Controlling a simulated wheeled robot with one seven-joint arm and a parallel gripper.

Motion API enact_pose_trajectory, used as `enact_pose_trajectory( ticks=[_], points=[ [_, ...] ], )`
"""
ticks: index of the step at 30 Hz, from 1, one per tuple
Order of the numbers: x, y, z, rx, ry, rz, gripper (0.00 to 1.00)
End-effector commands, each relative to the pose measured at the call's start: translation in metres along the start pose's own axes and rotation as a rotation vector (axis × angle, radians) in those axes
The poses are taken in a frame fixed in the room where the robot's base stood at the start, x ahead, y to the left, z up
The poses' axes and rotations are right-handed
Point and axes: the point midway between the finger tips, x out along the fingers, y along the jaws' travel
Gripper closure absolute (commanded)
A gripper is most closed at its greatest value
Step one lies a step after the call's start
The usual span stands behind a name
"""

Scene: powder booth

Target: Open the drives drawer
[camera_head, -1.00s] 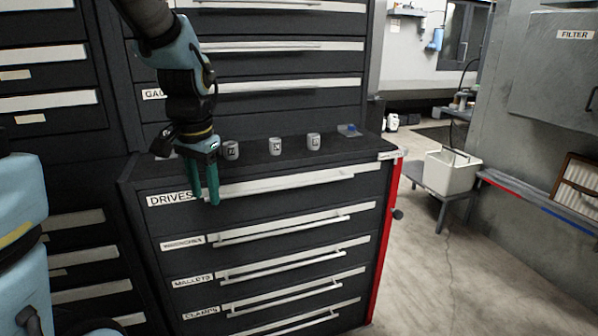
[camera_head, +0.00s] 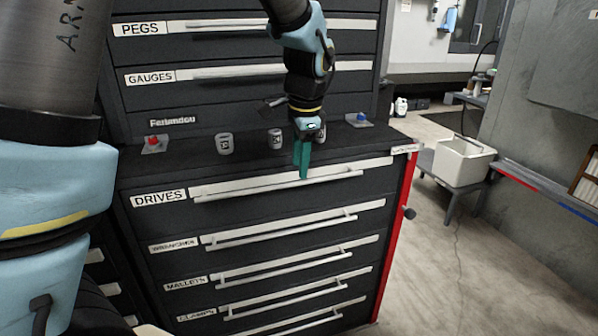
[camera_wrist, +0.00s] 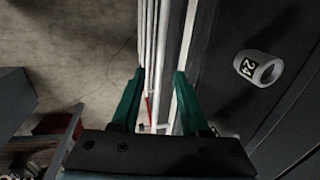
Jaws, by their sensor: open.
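The drives drawer (camera_head: 160,225) is the top drawer of the lower dark cabinet, with a white DRIVES label (camera_head: 159,198). It is shut, its front flush with the drawers below. Its long pale handle bar (camera_head: 240,187) runs across the front. My gripper (camera_head: 303,170) points down at the right half of this handle, its green fingers overlapping the bar in the head view. In the wrist view my gripper (camera_wrist: 158,85) has its two fingers apart, with pale handle bars (camera_wrist: 158,60) running between them. I cannot tell whether either finger touches the bar.
Grey numbered sockets (camera_head: 225,143) stand on the cabinet top, one close behind my gripper; one socket (camera_wrist: 259,68) shows in the wrist view. Small pieces with red and blue parts (camera_head: 360,121) also lie there.

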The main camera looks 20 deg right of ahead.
Motion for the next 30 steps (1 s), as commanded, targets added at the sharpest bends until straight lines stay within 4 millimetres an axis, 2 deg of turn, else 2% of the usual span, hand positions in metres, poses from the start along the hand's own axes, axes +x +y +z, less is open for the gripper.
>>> enact_pose_trajectory(
  ticks=[3, 7, 19, 30],
  points=[
    [0.019, 0.001, 0.001, -0.001, -0.003, 0.003, 0.55],
    [0.033, 0.0, 0.001, -0.001, -0.002, 0.001, 0.55],
    [0.04, 0.0, 0.001, -0.001, 0.0, -0.001, 0.56],
    [0.04, 0.0, 0.001, -0.001, 0.0, 0.0, 0.98]
  ],
)
